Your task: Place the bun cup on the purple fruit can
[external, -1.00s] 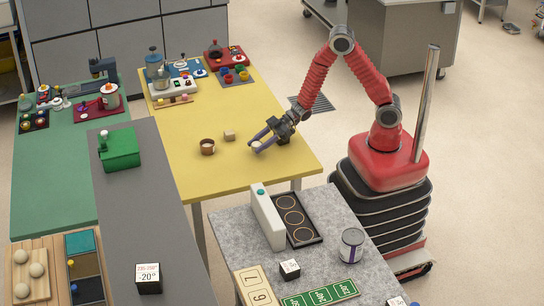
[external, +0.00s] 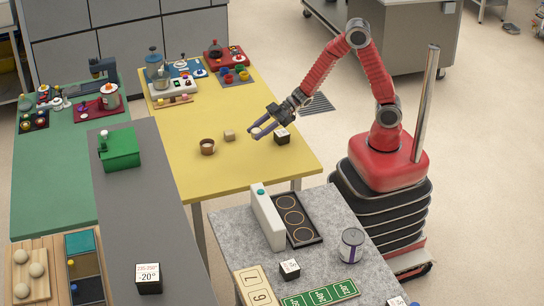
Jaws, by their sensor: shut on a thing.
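My gripper (external: 257,131) is above the right part of the yellow table, its purple fingers shut on a small pale, cream-topped thing. It looks like the bun cup (external: 256,130), though it is small and partly hidden by the fingers. It appears to be held above the table top.
A brown cup (external: 207,147), a tan block (external: 229,135) and a black-and-white cube (external: 281,137) stand near my gripper on the yellow table (external: 215,178). A white upright panel (external: 267,218) and a black ringed tray (external: 293,219) stand left of the can.

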